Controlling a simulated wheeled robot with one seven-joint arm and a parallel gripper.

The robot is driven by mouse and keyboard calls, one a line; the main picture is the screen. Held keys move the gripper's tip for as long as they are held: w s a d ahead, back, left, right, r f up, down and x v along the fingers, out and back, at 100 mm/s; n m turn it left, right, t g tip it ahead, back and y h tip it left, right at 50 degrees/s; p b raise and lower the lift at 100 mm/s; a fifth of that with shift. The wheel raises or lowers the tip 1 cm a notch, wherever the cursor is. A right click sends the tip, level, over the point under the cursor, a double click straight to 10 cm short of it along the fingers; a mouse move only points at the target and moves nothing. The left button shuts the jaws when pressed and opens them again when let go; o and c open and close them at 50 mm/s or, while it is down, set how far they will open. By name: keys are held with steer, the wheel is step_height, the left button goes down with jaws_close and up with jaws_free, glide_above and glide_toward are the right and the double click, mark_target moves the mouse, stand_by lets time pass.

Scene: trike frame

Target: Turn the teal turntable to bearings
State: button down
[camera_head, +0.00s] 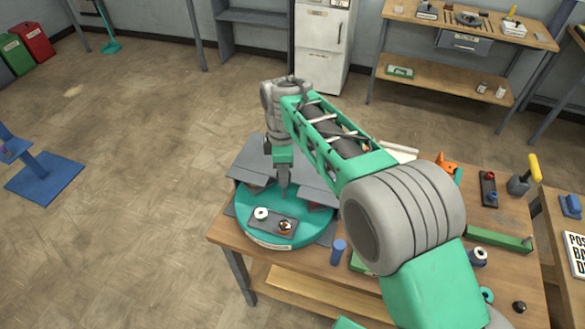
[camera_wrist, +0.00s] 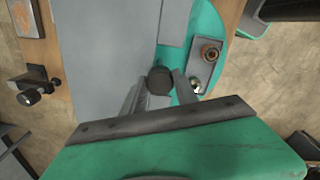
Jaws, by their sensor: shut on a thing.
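The teal turntable (camera_head: 249,232) sits at the left end of the wooden workbench, with a pale label on its near rim. A small grey tray (camera_head: 274,223) on its near side carries a pale ring-shaped part (camera_head: 261,213) and a round metal part (camera_head: 285,226). Grey panels (camera_head: 317,178) cover the turntable's far side. My gripper (camera_head: 283,191) reaches down over the turntable, behind the tray. In the wrist view its fingers (camera_wrist: 160,88) are shut on a dark round peg (camera_wrist: 160,79). How the peg joins the turntable is hidden. The turntable (camera_wrist: 207,22) also shows there.
A blue cylinder (camera_head: 338,251) stands on the bench right of the turntable. A green bar (camera_head: 498,239), a red-topped dark block (camera_head: 489,190) and several small parts lie farther right. A blue stand (camera_head: 45,178) is on the floor at left. Open floor lies left of the bench.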

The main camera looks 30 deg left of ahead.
steer(key=shift+a+r, duration=0.1)
steer(key=shift+r, duration=0.05)
stand_by(0.3)
steer(key=c, duration=1.3)
jaws_free()
steer(key=o, duration=0.4)
steer(key=shift+c, duration=0.2)
step_height(320, 180, up, 8)
steer(key=shift+f+b, duration=0.2)
steer(key=shift+b, duration=0.35)
